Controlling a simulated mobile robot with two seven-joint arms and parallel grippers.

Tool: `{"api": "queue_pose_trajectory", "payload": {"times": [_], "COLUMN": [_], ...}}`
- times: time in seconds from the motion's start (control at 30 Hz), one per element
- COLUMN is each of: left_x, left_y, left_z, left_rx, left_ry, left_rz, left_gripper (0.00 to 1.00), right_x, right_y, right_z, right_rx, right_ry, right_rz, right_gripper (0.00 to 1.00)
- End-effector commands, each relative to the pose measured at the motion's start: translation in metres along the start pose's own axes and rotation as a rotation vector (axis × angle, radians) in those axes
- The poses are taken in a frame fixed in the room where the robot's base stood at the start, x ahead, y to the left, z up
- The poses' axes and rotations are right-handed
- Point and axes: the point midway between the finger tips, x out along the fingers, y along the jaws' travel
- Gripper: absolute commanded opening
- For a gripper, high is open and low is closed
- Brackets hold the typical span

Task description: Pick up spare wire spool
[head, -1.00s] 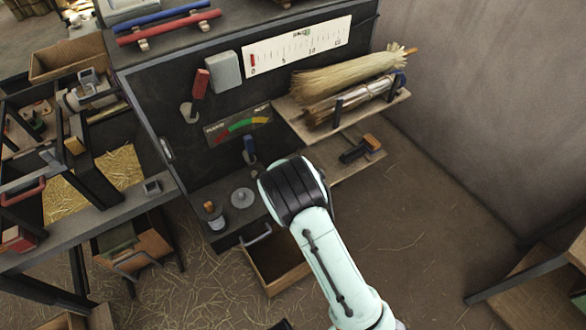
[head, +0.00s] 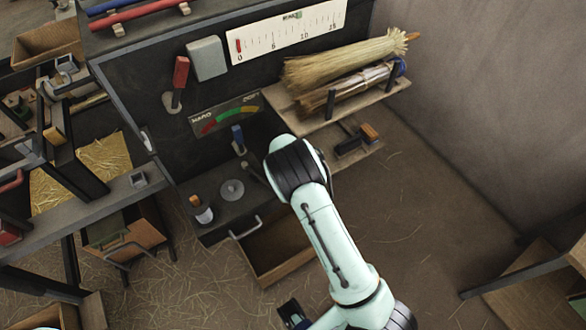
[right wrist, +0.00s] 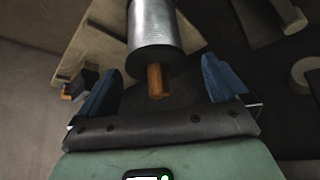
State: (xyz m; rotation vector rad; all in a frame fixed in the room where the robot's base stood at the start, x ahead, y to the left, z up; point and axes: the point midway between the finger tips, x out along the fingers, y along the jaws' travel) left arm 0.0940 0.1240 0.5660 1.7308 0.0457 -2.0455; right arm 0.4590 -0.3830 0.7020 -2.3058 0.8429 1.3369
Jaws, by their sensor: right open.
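A small spool (head: 202,210) with a grey body and an orange-brown top stands upright on the dark ledge at the left in the head view. My right gripper (right wrist: 158,78) is open in the right wrist view, its two blue fingers apart. Between and beyond them is a grey metallic cylinder (right wrist: 155,32) with a wooden peg (right wrist: 157,80) at its near end. It looks like a wire spool; I cannot tell whether it is the same one. Nothing is gripped. My left gripper is not identifiable in the head view.
A grey disc (head: 231,190) and a blue-handled lever (head: 238,139) are right of the spool. An open drawer (head: 270,247) juts out below. Brooms (head: 345,62) lie on a wooden shelf at upper right. My arm crosses the centre; bare floor (head: 430,205) lies right.

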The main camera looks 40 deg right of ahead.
Motion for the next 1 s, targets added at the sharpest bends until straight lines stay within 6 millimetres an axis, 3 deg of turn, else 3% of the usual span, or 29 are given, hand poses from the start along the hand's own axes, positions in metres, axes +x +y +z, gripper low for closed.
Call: {"api": "queue_pose_trajectory", "payload": {"times": [0.4,0.67,0.77,0.9,0.93,1.0], "left_x": [0.002,0.002,0.002,0.002,0.002,0.002], "left_y": [-0.001,-0.001,-0.001,-0.001,-0.001,-0.001], "left_z": [0.000,0.000,0.000,0.000,0.000,0.000], "left_rx": [0.000,0.000,0.000,0.000,0.000,0.000], "left_ry": [-0.001,-0.001,-0.001,-0.001,-0.001,-0.001], "left_rz": [0.000,0.000,0.000,0.000,0.000,0.000], "left_gripper": [0.43,0.43,0.43,0.43,0.43,0.43], "right_x": [0.050,0.053,0.052,0.052,0.052,0.052], "right_y": [0.005,0.005,0.005,0.005,0.004,0.004], "right_z": [0.000,-0.001,-0.001,-0.001,-0.003,-0.003], "right_rx": [-0.001,-0.001,-0.001,-0.001,0.000,0.000], "right_ry": [0.000,0.001,0.001,0.001,0.005,0.005], "right_rz": [0.000,-0.001,-0.001,-0.001,-0.002,-0.002], "right_gripper": [1.00,1.00,0.74,0.28,0.23,0.22]}}
